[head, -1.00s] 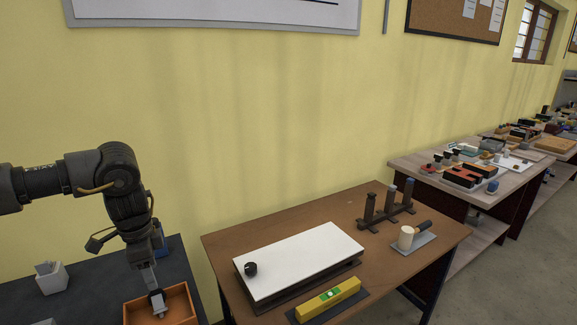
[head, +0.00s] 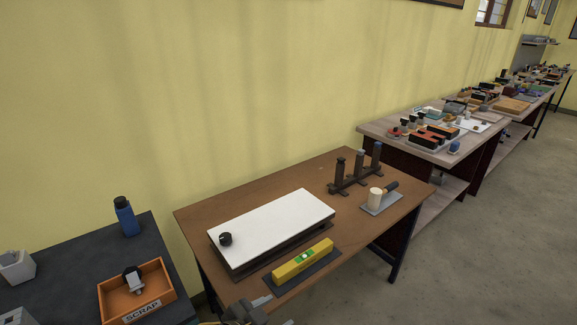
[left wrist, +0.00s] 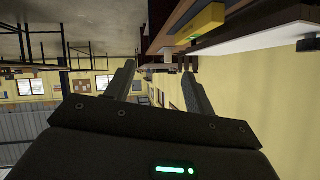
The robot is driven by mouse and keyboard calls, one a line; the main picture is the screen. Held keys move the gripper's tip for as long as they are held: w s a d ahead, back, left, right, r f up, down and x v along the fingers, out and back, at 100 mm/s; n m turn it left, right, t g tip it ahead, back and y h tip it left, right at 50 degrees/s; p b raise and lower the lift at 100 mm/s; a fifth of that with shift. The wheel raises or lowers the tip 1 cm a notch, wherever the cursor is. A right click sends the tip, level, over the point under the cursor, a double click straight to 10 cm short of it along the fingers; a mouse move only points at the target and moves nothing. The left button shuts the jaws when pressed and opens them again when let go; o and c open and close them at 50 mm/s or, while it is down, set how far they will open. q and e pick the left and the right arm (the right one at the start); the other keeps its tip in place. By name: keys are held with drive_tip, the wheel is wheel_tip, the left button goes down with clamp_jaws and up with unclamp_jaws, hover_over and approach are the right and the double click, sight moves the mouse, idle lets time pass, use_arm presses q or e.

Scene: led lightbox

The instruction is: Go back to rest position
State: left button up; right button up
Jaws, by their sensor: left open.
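My left gripper (head: 272,311) shows at the bottom edge of the head view, in front of the brown table, with its two fingers apart and nothing seen between them. In the left wrist view its fingers (left wrist: 158,74) stand apart with empty space between them. The white-topped lightbox (head: 272,222) with a black knob (head: 225,239) lies on the brown table. An orange box marked SCRAP (head: 112,305) stands on the dark table at left, with a dark and whitish piece (head: 133,281) inside. My right gripper is not in view.
A yellow level (head: 290,266) lies in front of the lightbox. A dark rack of upright tools (head: 350,187) and a pad with a cream cylinder (head: 375,197) stand behind right. A blue bottle (head: 126,217) stands behind the scrap box. The floor at right is clear.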

use_arm(q)
drive_tip(key=s+a+f+n+g+y, duration=0.35)
drive_tip(key=s+a+f+n, duration=0.2)
drive_tip(key=s+a, duration=0.45)
drive_tip(key=s+a+f+n+g+y, duration=0.2)
drive_tip(key=s+a+f+n+y, duration=0.2)
drive_tip(key=s+a+f, duration=0.5)
wheel_tip(320, 180, down, 24)
drive_tip(key=s+a+g, duration=0.2)
drive_tip(key=s+a+f, duration=0.3)
drive_tip(key=s+f, duration=1.2)
drive_tip(key=s, duration=0.2)
drive_tip(key=shift+f+m+g, duration=0.4)
drive_tip(key=shift+m+g, duration=0.05)
